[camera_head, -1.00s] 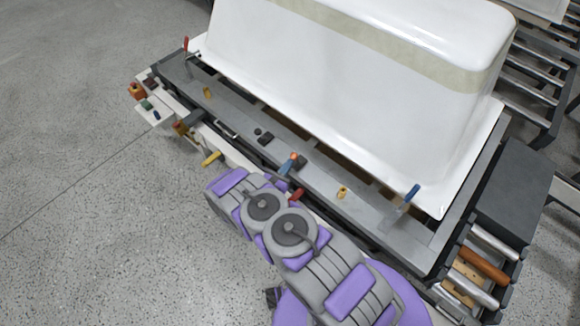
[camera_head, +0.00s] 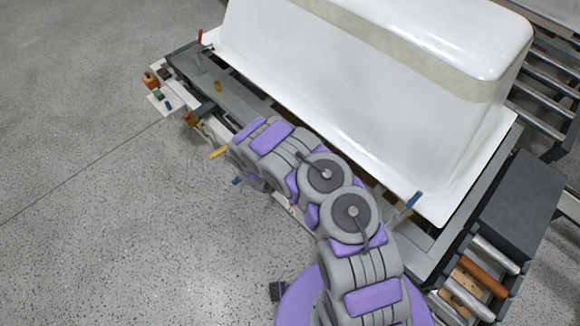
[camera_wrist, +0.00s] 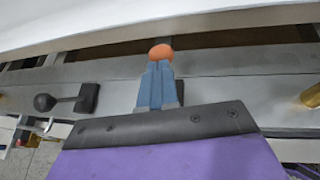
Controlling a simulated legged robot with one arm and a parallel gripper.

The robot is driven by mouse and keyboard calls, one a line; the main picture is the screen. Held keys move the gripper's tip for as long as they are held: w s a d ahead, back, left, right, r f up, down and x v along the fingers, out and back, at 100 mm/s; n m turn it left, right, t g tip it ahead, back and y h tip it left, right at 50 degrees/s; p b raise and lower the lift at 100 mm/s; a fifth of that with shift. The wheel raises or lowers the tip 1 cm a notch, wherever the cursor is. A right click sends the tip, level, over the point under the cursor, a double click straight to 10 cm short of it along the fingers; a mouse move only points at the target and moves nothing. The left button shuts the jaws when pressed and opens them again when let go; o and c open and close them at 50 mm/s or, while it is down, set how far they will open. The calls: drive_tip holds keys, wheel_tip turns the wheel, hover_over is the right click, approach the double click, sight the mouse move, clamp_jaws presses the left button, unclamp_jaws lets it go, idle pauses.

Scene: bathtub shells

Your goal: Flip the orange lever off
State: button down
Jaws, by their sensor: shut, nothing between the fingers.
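My gripper (camera_wrist: 165,124), purple with a dark front edge, is shut and empty at the bottom of the wrist view. In the head view my arm covers the lever, and the gripper's fingertips cannot be made out.
A black ball-ended handle (camera_wrist: 65,101) is left of the lever, and a brass fitting (camera_wrist: 311,95) is right. A white tub shell (camera_head: 360,90) stands behind the rail. A red lever (camera_head: 200,38), a blue lever (camera_head: 408,204) and a yellow handle (camera_head: 217,153) also stick out.

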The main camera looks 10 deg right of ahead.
drive_tip(key=shift+w+d+r+g+y, duration=0.1)
drive_tip(key=shift+w+d+g+y, duration=0.1)
drive_tip(key=shift+d, duration=0.3)
drive_tip(key=shift+w+d+r+g+y, duration=0.1)
drive_tip(key=shift+w+d+y, duration=0.1)
drive_tip(key=shift+d, duration=0.25)
drive_tip(key=shift+w+d+f+g+y+b, duration=0.1)
drive_tip(key=shift+d+g+y+b, duration=0.05)
drive_tip(key=shift+g+y+b, duration=0.2)
drive_tip(key=shift+w+a+y, duration=0.15)
drive_tip(key=shift+a+y, duration=0.1)
drive_tip(key=shift+a, duration=0.1)
drive_tip(key=shift+d, duration=0.25)
drive_tip(key=p+v, duration=0.3)
drive_tip(key=v, duration=1.1)
drive_tip(key=shift+a+f+p, duration=0.2)
drive_tip(key=shift+a+p, duration=0.05)
drive_tip(key=shift+p, duration=0.15)
